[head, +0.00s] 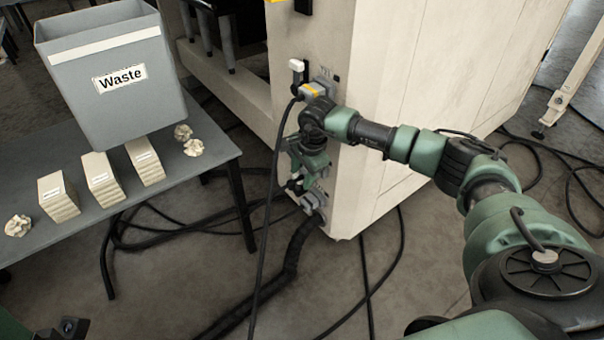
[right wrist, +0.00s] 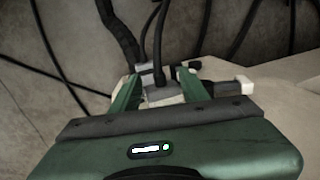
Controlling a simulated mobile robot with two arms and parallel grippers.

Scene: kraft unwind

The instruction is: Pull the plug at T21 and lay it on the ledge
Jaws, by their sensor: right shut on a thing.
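My right gripper (head: 300,183) reaches down along the beige cabinet's (head: 375,85) corner, at a lower group of grey connectors. In the right wrist view its two green fingers (right wrist: 158,90) are closed on a grey plug (right wrist: 163,97) with a black cable rising from it. The gripper hides much of this plug in the head view. I cannot tell whether it is still seated in its socket. No T21 label is legible, and I cannot make out a ledge.
A grey connector with a yellow band (head: 312,90) sits above my gripper, and another grey connector (head: 314,202) below it. Black cables hang and trail over the floor. A table (head: 120,203) at left carries a waste bin (head: 115,95), stacks and crumpled pieces.

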